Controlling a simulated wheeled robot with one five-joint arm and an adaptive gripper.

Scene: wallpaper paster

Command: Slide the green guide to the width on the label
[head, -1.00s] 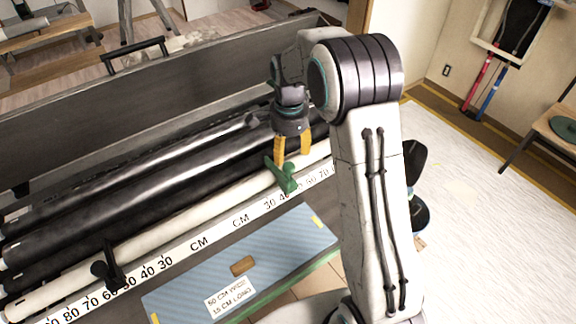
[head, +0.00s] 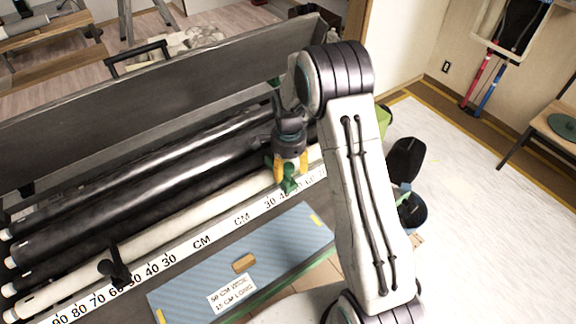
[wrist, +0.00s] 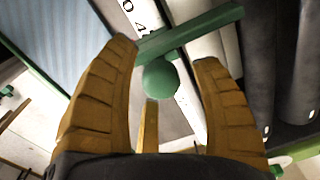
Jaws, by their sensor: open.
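The green guide (head: 289,180) sits on the white roller and scale strip, near the 40 mark on the right part of the scale. Its round knob (wrist: 161,80) and crossbar (wrist: 195,32) show in the wrist view. My gripper (head: 291,172) is open, with its yellow fingers at the guide; in the wrist view the fingers (wrist: 168,75) stand on either side of the knob, apart from each other. The label (head: 232,293) on the blue board reads 50 cm wide, 15 cm long. The scale strip (head: 200,240) carries CM numbers; those right of 40 are partly hidden by my arm.
A black guide (head: 115,267) stands on the left part of the scale. Dark rollers (head: 150,170) lie behind the white one, with a grey raised panel (head: 160,85) at the back. The blue board (head: 290,240) lies in front.

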